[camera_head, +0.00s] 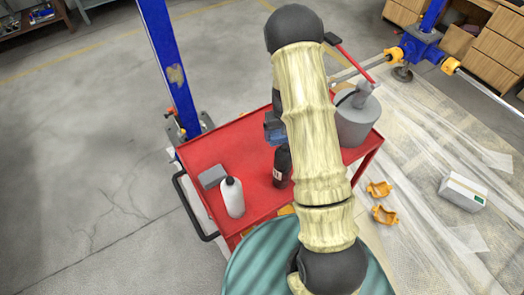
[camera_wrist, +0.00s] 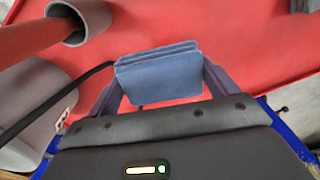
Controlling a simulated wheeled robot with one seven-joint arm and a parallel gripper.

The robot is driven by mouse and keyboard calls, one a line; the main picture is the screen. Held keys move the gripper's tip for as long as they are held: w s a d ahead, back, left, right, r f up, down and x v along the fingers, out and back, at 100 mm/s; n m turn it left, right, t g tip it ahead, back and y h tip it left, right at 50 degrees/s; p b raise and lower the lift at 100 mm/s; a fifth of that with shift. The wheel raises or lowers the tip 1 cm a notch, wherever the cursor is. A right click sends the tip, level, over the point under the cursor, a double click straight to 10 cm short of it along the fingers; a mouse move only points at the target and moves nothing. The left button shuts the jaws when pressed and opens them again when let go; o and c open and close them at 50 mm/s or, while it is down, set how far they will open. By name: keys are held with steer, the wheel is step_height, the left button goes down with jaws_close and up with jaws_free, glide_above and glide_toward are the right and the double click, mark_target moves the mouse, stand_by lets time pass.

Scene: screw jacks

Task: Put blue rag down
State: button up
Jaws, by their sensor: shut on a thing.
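The blue rag (camera_wrist: 158,78) is a folded cloth held between the two fingers of my gripper (camera_wrist: 158,80) in the wrist view. The gripper is shut on it, over the red cart top. In the head view a bit of dark blue, likely the rag (camera_head: 272,128), shows at the left edge of my arm. My arm hides most of the gripper there. The red cart (camera_head: 215,145) has a flat top. I cannot tell whether the rag touches the cart top.
A white bottle (camera_head: 233,198), a grey block (camera_head: 212,176) and a dark bottle (camera_head: 282,167) stand on the cart's near part. A grey can (camera_head: 357,118) stands at its right. A blue post (camera_head: 168,60) rises behind.

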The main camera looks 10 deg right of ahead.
steer(key=w+a+r+n+b, duration=0.1)
steer(key=w+a+n+b, duration=0.1)
steer(key=a, duration=0.5)
steer(key=shift+r+n+b, duration=0.2)
steer(key=shift+n+b, duration=0.1)
steer(key=shift+n, duration=0.5)
steer(key=p, duration=0.1)
glide_above(261, 151)
step_height(261, 151, down, 6)
steer(key=shift+a+r, duration=0.1)
steer(key=shift+f+p, duration=0.5)
steer(key=shift+f, duration=1.6)
steer(key=shift+f, duration=0.2)
